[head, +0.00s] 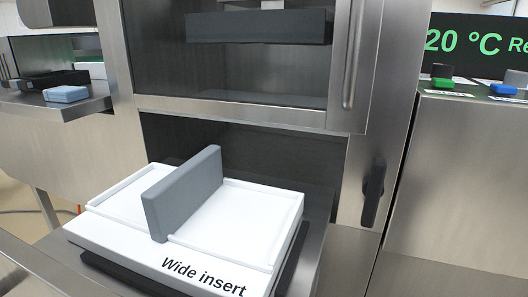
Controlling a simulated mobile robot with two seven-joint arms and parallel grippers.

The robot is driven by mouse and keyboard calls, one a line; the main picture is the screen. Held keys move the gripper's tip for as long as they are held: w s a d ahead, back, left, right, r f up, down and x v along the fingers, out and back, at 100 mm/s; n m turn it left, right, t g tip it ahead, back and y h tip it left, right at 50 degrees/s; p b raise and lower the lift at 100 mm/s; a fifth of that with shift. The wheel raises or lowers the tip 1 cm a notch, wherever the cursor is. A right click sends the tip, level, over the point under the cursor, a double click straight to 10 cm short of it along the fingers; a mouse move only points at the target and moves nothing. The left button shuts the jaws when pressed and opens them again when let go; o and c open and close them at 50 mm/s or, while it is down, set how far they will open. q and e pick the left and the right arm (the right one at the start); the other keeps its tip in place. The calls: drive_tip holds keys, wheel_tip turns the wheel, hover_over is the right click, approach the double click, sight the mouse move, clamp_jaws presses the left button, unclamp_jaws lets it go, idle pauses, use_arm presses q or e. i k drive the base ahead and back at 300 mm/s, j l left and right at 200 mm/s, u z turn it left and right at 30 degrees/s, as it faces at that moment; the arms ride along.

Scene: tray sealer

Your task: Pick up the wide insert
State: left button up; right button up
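The wide insert (108,229) is a white, shallow, block-like piece with a raised rim and the words "Wide insert" on its front face. A grey upright plate (183,194) stands across its middle like a handle or divider. The insert rests on a dark base (118,275) in the lower opening of the metal machine, tilted in the picture by the viewing angle. Neither of my grippers shows in the head view, and nothing is touching the insert.
Above stands the machine's windowed door (235,112) with a vertical bar handle (352,55). A black lever (373,192) is on the right panel. A side shelf with a light blue block (66,94) is at left. Green (441,83) and blue (503,89) items sit at right.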

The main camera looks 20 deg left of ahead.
sight(189, 229)
drive_tip(key=k+j, duration=0.2)
drive_tip(key=j, duration=0.2)
drive_tip(key=k+j, duration=0.2)
drive_tip(key=j, duration=0.15)
drive_tip(key=k+j, duration=0.25)
drive_tip(key=j, duration=0.15)
